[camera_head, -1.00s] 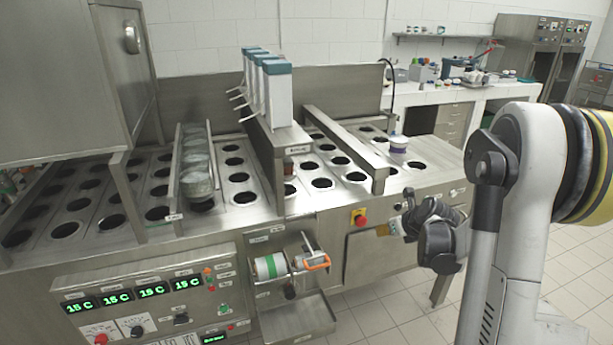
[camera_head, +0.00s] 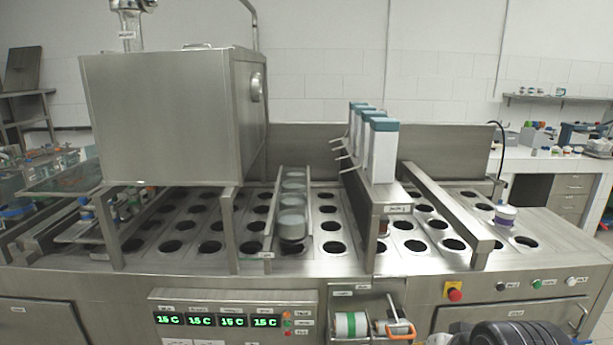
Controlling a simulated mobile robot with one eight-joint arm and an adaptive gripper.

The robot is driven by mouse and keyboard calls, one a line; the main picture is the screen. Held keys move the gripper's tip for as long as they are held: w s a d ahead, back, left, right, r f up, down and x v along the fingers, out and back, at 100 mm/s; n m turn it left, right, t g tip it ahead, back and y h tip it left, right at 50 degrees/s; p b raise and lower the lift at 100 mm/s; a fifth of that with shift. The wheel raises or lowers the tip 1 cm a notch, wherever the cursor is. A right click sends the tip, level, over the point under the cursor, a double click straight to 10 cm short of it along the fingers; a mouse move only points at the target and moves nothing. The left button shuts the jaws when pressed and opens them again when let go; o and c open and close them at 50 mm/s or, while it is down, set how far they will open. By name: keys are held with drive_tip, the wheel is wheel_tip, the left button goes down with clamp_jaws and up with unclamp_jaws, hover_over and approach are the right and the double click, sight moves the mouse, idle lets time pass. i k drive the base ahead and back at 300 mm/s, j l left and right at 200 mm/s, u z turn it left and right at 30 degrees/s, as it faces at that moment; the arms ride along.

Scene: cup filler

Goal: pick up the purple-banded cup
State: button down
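The purple-banded cup (camera_head: 505,215) is white with a purple band. It stands upright at the right end of the steel filling machine, among the round holes; whether it sits in a hole is unclear. Part of my dark arm shows at the bottom right edge. My gripper (camera_head: 438,341) seems to show only as a small light part at the bottom edge, in front of the machine and well below the cup. It is apart from the cup, and its fingers cannot be made out.
Teal-topped dispensers (camera_head: 381,148) and a long steel rail (camera_head: 445,205) stand left of the cup. Grey cups (camera_head: 291,222) line a lane further left. A red emergency button (camera_head: 454,291) is on the front panel. A hole (camera_head: 526,242) right of the cup is empty.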

sight(501, 220)
drive_tip(key=i+l+z, duration=0.3)
drive_tip(key=i+l, duration=0.15)
drive_tip(key=i+l+z, duration=0.25)
drive_tip(key=i+l, duration=0.2)
drive_tip(key=i+l+z, duration=0.3)
drive_tip(key=i, duration=0.25)
drive_tip(key=i+l+z, duration=0.25)
drive_tip(key=i, duration=0.3)
drive_tip(key=j, duration=0.1)
